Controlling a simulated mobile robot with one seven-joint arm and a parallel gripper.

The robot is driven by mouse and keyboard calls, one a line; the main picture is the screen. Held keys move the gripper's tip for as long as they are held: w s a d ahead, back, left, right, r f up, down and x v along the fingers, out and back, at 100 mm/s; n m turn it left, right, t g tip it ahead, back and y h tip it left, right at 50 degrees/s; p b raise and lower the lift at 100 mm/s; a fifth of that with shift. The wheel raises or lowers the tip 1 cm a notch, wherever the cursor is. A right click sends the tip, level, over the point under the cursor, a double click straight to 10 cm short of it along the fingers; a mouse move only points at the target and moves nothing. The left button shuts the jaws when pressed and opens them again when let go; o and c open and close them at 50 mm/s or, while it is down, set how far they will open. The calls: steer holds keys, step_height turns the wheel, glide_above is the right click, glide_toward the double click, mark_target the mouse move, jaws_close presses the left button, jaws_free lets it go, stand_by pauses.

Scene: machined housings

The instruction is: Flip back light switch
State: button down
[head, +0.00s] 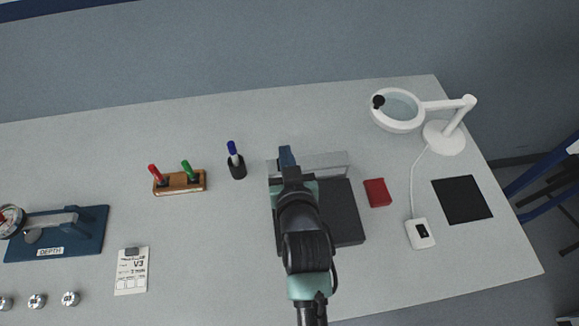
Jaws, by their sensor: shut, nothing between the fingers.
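The light switch (420,234) is a small white box with a black rocker, lying at the right front of the table. A white cord runs from it to the magnifier lamp (396,111), which has a round white head on a white stand. I cannot tell which way the rocker is tilted. My gripper (287,158) is shut and empty, left of the switch and well apart from it. It is over the back part of a dark grey case (346,212) with a clear raised lid. My arm hides part of the case.
A black mat (461,200) lies right of the switch. A pen cup (237,168), a wooden marker holder (180,183), a label card (132,271) and a blue gauge stand (85,232) are at left.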

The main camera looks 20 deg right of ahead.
steer(key=shift+r+v, duration=0.15)
steer(key=shift+v, duration=1.25)
steer(key=shift+r+v, duration=0.2)
steer(key=shift+v, duration=1.2)
steer(key=shift+w, duration=0.1)
